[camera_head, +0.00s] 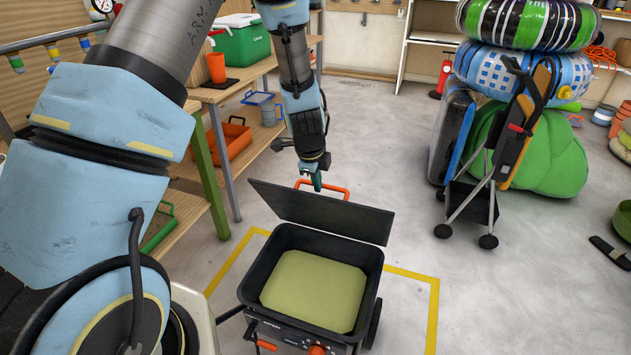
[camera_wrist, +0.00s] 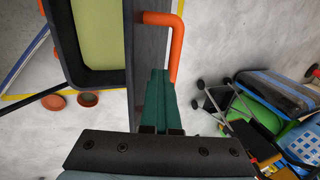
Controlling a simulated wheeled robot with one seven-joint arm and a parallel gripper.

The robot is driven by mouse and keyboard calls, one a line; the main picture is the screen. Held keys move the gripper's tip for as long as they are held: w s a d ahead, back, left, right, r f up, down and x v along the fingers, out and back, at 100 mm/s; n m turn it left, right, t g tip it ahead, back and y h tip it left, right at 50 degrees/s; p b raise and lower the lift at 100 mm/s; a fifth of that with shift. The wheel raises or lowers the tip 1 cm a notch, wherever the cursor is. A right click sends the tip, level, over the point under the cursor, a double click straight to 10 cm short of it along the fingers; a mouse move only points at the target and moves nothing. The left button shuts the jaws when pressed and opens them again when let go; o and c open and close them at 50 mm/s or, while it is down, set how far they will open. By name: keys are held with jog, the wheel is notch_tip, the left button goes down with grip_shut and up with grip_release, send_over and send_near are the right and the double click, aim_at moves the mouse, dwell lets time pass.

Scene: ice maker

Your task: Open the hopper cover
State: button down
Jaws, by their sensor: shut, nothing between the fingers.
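The black hopper (camera_head: 312,250) stands on the floor with yellow-green material inside. Its dark cover (camera_head: 322,211) is raised at the far side and tilted up, leaving the hopper's mouth uncovered. An orange handle (camera_head: 324,188) shows behind the cover's upper edge. My gripper (camera_head: 317,181) is shut and empty, with its green fingers beside the handle and just behind the cover. In the wrist view, the green fingers (camera_wrist: 157,100) lie close to the cover's edge (camera_wrist: 147,60) and the orange handle (camera_wrist: 176,50). Whether they touch is unclear.
A wooden workbench (camera_head: 240,75) with an orange bin (camera_head: 232,140) stands at the left. A folding cart (camera_head: 480,190) and a stack of inflatables (camera_head: 530,70) stand at the right. The floor between is open, with yellow tape (camera_head: 434,300) around the hopper.

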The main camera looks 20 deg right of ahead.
jog(key=shift+w+d+r+p, duration=0.3)
jog(key=shift+d+r+p, duration=0.15)
jog(key=shift+r+p, duration=0.15)
jog(key=w+d+r+p, duration=0.1)
jog(key=w+d, duration=0.4)
jog(key=w, duration=0.1)
jog(key=shift+w+d+g+y, duration=0.15)
jog(key=shift+d+g+y, duration=0.05)
jog(key=shift+g+y, duration=0.1)
